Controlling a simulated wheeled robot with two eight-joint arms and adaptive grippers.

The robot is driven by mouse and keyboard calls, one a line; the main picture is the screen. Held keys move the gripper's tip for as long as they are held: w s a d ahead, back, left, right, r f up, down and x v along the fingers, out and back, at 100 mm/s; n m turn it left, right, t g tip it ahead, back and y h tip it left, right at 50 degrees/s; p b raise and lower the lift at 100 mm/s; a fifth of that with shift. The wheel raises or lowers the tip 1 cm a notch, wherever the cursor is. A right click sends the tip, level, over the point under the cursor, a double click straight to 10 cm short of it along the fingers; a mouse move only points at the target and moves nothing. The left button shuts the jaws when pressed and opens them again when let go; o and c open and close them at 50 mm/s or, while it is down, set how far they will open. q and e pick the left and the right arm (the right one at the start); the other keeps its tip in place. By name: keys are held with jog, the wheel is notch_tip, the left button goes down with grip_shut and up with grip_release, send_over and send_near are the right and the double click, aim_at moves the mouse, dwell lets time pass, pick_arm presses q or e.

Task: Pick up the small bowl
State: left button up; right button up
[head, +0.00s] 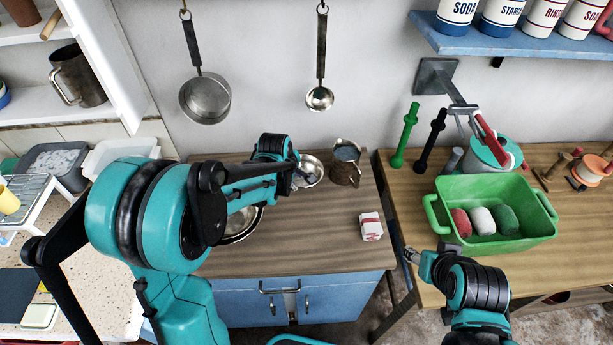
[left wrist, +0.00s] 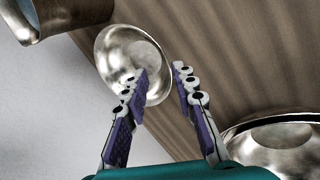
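The small bowl (head: 313,166) is shiny metal and stands on the wooden counter near the wall. It also shows in the left wrist view (left wrist: 122,48). My left gripper (head: 301,180) is at the bowl's near left side. In the left wrist view its two fingers (left wrist: 160,74) are apart with nothing held between them. One finger overlaps the bowl in the picture and the other lies beyond its rim; I cannot tell whether they touch it. My right gripper (head: 410,255) is over the gap right of the counter, away from the bowl; its finger opening is unclear.
A metal jug (head: 346,165) stands just right of the small bowl. A larger metal bowl (left wrist: 286,146) is on the near side, partly hidden by my left arm in the head view. A small white-and-red box (head: 371,227) lies on the right. The counter's middle is clear.

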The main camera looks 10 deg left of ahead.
pick_arm(q)
jog(key=b+x, duration=0.1)
jog(key=x, duration=0.1)
jog(key=b+x, duration=0.1)
jog(key=s+b+x, duration=0.1)
jog(key=x, duration=0.1)
jog(key=shift+w+a+f, duration=0.1)
jog(key=shift+w+f, duration=0.1)
jog(key=shift+f, duration=0.25)
jog(key=shift+w+f, duration=0.25)
jog(key=shift+f, duration=0.1)
jog(key=shift+r, duration=0.1)
grip_shut()
